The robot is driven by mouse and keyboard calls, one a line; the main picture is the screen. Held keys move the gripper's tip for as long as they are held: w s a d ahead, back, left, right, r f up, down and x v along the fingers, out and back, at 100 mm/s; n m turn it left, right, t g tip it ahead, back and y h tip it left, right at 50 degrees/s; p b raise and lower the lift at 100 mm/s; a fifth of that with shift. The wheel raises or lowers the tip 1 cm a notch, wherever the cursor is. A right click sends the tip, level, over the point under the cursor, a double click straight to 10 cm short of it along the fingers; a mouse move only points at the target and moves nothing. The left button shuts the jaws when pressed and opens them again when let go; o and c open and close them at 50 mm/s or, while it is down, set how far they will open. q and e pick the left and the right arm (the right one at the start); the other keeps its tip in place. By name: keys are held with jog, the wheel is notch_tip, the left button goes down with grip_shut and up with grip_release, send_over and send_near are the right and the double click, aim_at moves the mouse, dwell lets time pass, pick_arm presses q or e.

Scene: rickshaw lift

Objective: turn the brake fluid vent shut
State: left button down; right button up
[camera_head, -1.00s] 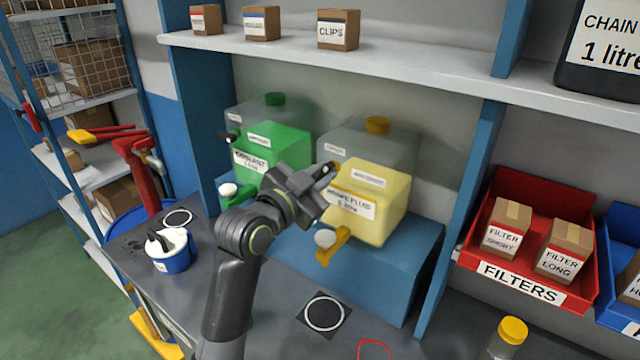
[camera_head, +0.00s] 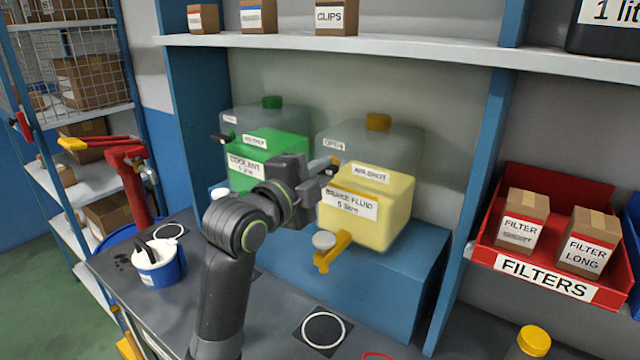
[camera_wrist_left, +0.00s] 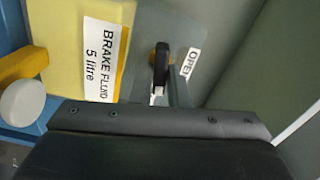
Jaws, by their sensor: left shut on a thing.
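In the left wrist view the vent (camera_wrist_left: 161,62) stands beside a label reading OPEN (camera_wrist_left: 187,64). My left gripper (camera_head: 326,168) is at the vent and shut on it; the fingers partly hide it. The label (camera_wrist_left: 98,62) reads BRAKE FLUID 5 litre. My right gripper is not in view.
A yellow tap with a grey knob (camera_head: 329,249) sticks out below the container. The green coolant container (camera_head: 268,150) stands close on the left, behind my arm. A shelf (camera_head: 420,55) runs above. A red filters bin (camera_head: 540,290) is at the right.

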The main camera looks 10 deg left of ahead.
pick_arm(q)
jog(key=shift+f+m+b, duration=0.1)
jog(key=shift+m+b, duration=0.6)
jog(key=shift+m, duration=0.4)
jog(key=c, duration=1.4)
grip_release()
jog(key=shift+c, duration=0.2)
